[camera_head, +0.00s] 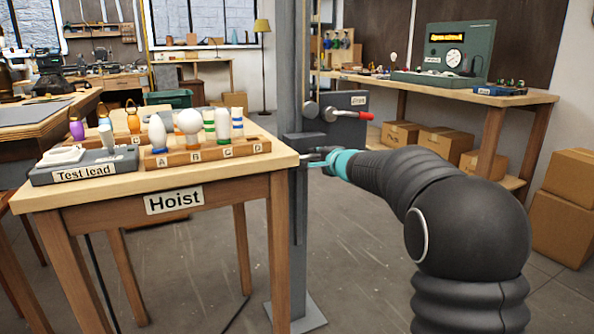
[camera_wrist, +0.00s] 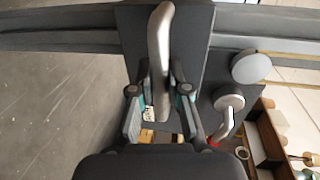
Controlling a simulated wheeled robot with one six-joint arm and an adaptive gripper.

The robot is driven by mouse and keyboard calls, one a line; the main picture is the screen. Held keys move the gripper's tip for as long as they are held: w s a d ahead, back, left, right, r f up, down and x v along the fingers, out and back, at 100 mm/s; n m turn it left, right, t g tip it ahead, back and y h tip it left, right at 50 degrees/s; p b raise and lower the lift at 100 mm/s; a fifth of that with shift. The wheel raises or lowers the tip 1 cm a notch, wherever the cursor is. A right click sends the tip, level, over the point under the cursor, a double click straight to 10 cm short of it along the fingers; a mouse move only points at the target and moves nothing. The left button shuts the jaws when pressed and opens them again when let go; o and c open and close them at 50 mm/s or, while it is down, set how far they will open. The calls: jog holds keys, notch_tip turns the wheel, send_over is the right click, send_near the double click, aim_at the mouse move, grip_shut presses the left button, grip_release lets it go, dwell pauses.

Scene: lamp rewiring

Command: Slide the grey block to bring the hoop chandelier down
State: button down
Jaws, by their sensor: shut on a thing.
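A dark grey block with a silver bar handle (camera_wrist: 160,60) fills the top middle of the wrist view; the block's bare face (camera_wrist: 195,40) shows beside the handle. The block sits across a grey upright post (camera_head: 292,60). My gripper (camera_head: 322,162) is at the post, just right of the Hoist table's edge. In the wrist view my gripper's fingers (camera_wrist: 160,95) are closed on either side of the handle. In the head view the block is small and partly hidden by my gripper. The hoop chandelier is in neither view.
A dark box (camera_head: 345,103) with a red-tipped lever (camera_head: 354,115) is on the post just above my gripper. The Hoist table (camera_head: 240,195), with bulbs in a wooden rack (camera_head: 210,152), stands close on the left. Clear floor lies right of the post.

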notch_tip(320, 180, down, 3)
jog(key=shift+r, duration=0.2)
jog(key=c, duration=1.1)
grip_release()
jog(key=shift+r, duration=0.25)
jog(key=shift+c, duration=0.2)
jog(key=v, duration=1.2)
jog(key=shift+r, duration=0.2)
